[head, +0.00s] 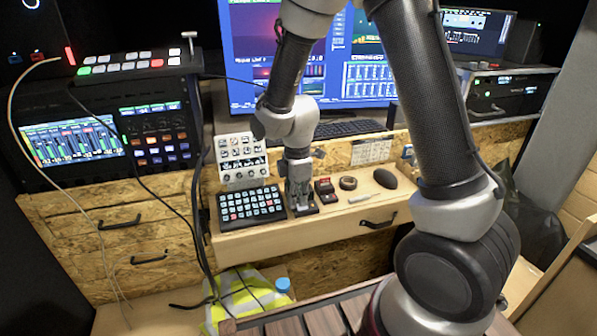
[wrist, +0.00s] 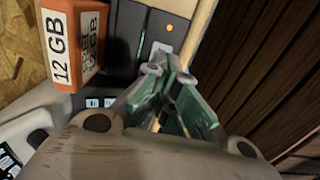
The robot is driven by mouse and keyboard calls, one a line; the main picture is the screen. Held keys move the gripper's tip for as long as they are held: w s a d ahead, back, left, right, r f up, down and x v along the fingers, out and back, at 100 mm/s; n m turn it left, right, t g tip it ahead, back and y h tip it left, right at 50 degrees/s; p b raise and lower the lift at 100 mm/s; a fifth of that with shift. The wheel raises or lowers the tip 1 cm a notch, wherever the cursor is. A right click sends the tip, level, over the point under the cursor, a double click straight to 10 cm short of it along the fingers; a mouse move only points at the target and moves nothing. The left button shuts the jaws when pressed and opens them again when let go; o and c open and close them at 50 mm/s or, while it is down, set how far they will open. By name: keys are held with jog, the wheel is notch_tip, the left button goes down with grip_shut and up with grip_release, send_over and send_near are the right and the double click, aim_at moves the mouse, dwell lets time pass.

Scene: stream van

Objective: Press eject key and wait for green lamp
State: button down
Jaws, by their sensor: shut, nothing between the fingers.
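My gripper (head: 302,207) points down over the wooden desk, between the black keypad and a small red-and-black item. In the wrist view its closed, empty fingers (wrist: 158,72) are over a dark device (wrist: 122,40). The device has a small pale key (wrist: 162,47) just beyond the fingertips and a small lamp (wrist: 169,28) glowing orange, not green. I cannot read the key's marking or tell whether the fingertips touch the device. An orange block (wrist: 76,38) with white labels, one reading "12 GB", is at the device's left side. In the head view the gripper hides most of the device.
The keypad (head: 251,206) is left of my gripper. The red-and-black item (head: 325,190), a dark ring (head: 348,183) and a black mouse (head: 385,178) lie to its right. A grey button panel (head: 242,160) and a keyboard (head: 350,128) are behind. Cables hang at left.

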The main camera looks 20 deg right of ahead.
aim_at(297, 209)
notch_tip(297, 209, up, 12)
jog(key=shift+w+r, duration=0.15)
jog(key=shift+r, duration=0.1)
dwell(0.6)
jog(key=s+d+r+m+t, duration=0.2)
jog(key=s+d+r+m, duration=0.4)
jog(key=s+d+m, duration=0.2)
jog(key=s+d+r+m+t, duration=0.2)
jog(key=s+d+r+m, duration=0.4)
jog(key=s+d+m, duration=0.3)
jog(key=s+m, duration=0.1)
jog(key=s, duration=0.2)
jog(key=shift+r, duration=0.4)
